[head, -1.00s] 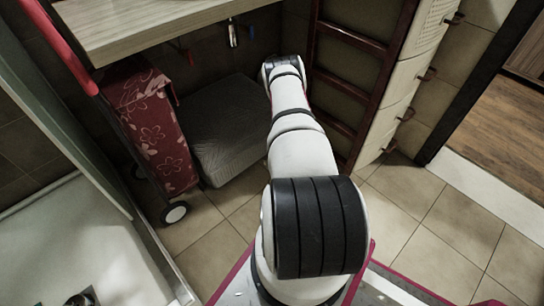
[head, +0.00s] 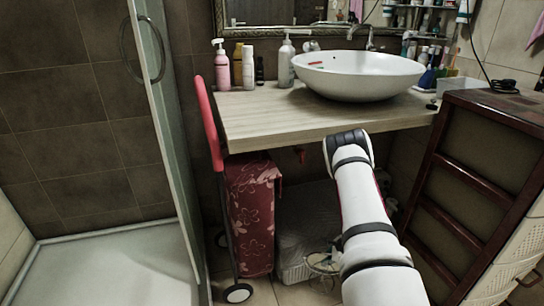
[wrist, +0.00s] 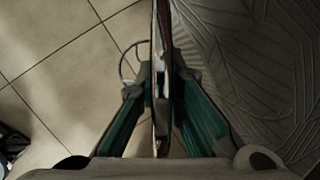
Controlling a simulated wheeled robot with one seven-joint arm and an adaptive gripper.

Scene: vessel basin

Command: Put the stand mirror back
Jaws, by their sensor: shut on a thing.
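My gripper (wrist: 160,72) is in the wrist view, its two green-sided fingers closed in on a thin, edge-on thing that I take to be the stand mirror (wrist: 161,30). It runs up the middle of that view, with a thin curved rim or wire to its left. In the head view a small round, wire-like shape (head: 320,263) shows low beside my arm, under the counter; it is probably the same mirror. My gripper itself is mostly hidden behind my arm there. The mirror's face cannot be seen clearly.
A wooden counter (head: 265,124) bears a white basin (head: 358,76), bottles at left and toiletries at right. Below are a red floral trolley bag (head: 252,225) and a grey-covered box (head: 300,235). A dark wooden cabinet (head: 470,180) stands right, a glass shower door (head: 165,130) left.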

